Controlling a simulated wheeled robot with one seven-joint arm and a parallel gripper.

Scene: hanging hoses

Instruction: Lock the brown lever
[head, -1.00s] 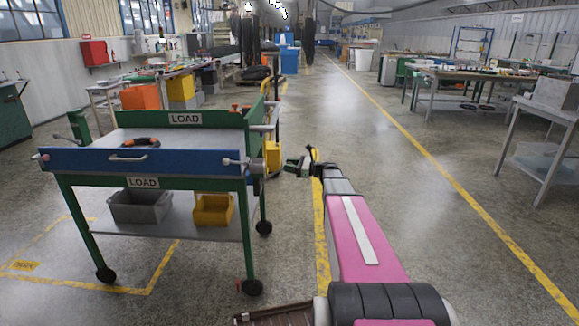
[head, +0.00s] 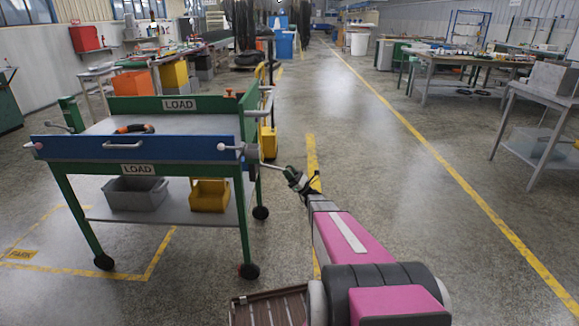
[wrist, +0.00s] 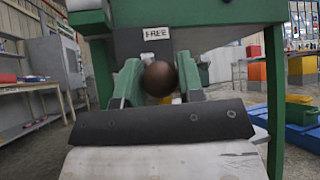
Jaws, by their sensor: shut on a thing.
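The brown lever's round knob (wrist: 159,79) sits between the two green fingers of my gripper (wrist: 157,84) in the wrist view. The fingers are shut on it. A white FREE label (wrist: 156,33) shows on the grey plate right behind the knob. In the head view, my gripper (head: 292,175) is at the right side of the blue and green LOAD trolley (head: 85,147). A thin rod (head: 271,167) runs from the grey round hub (head: 251,153) at the trolley's corner toward the gripper. The knob itself is too small to make out there.
The trolley's lower shelf holds a grey bin (head: 136,194) and a yellow bin (head: 209,195). An orange-and-black tool (head: 136,128) lies on its top. A grey table (head: 540,115) stands at the right. The floor between them is open.

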